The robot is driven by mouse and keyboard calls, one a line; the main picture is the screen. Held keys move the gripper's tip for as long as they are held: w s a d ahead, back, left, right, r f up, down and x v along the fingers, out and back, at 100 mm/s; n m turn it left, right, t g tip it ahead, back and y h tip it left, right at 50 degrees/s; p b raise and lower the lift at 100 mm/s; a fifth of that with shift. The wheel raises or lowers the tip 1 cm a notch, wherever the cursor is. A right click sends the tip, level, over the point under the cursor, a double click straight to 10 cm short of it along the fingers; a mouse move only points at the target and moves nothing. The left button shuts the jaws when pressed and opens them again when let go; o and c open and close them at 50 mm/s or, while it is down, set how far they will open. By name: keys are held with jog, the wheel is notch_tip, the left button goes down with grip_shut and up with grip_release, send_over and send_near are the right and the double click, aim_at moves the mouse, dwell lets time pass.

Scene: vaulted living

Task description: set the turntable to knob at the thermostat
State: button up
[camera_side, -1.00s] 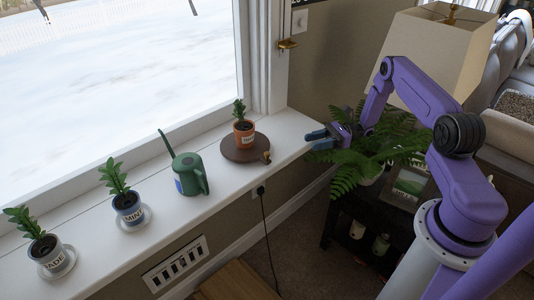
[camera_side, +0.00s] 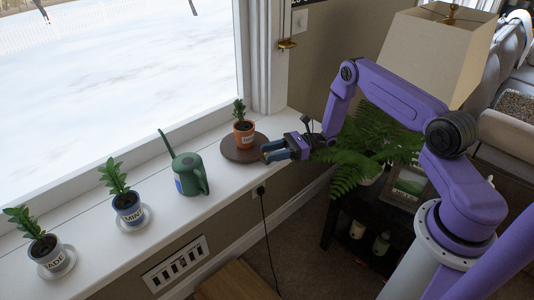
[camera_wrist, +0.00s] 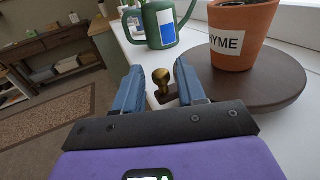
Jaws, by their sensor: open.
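The turntable is a dark brown round disc (camera_side: 231,150) on the white sill. It also shows in the wrist view (camera_wrist: 275,88). A terracotta pot labelled THYME (camera_side: 244,138) stands on it. Its small brass knob (camera_wrist: 162,82) is at the rim, on the side facing my gripper, and is hidden by the fingers in the side view. My gripper (camera_side: 265,153) is open at the disc's right edge. In the wrist view the knob appears between the two blue fingers, with a gap on each side. A small white wall plate (camera_side: 299,20), perhaps the thermostat, is beside the window.
A green watering can (camera_side: 189,175) stands left of the turntable. Two potted plants on saucers, MINT (camera_side: 129,208) and another (camera_side: 46,250), are farther left. A fern (camera_side: 362,150) is under my arm. A brass latch (camera_side: 287,44) is on the window frame.

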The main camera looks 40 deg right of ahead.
jog(key=shift+x, duration=1)
grip_shut()
jog(key=shift+d, duration=0.2)
jog(key=shift+w+d+n+g+y, duration=0.1)
jog(key=shift+d+n+g+y, duration=0.15)
jog(key=shift+d+n+g, duration=0.5)
jog(key=shift+w+d+n+g+y, duration=0.1)
jog(key=shift+d+n+g+y, duration=0.25)
jog(key=shift+g, duration=0.75)
jog(key=shift+w+d+n+g+y, duration=0.1)
jog(key=shift+d+n+g, duration=0.35)
jog(key=shift+n+g, duration=0.4)
jog(key=shift+w+d+n+g, duration=0.15)
jog(key=shift+d+n+g, duration=0.3)
jog(key=shift+g, duration=0.35)
jog(key=shift+w+d+n+g, duration=0.15)
jog(key=shift+d+n+g, duration=0.25)
jog(key=shift+g, duration=0.4)
jog(key=shift+d+g, duration=0.15)
jog(key=shift+g, duration=0.25)
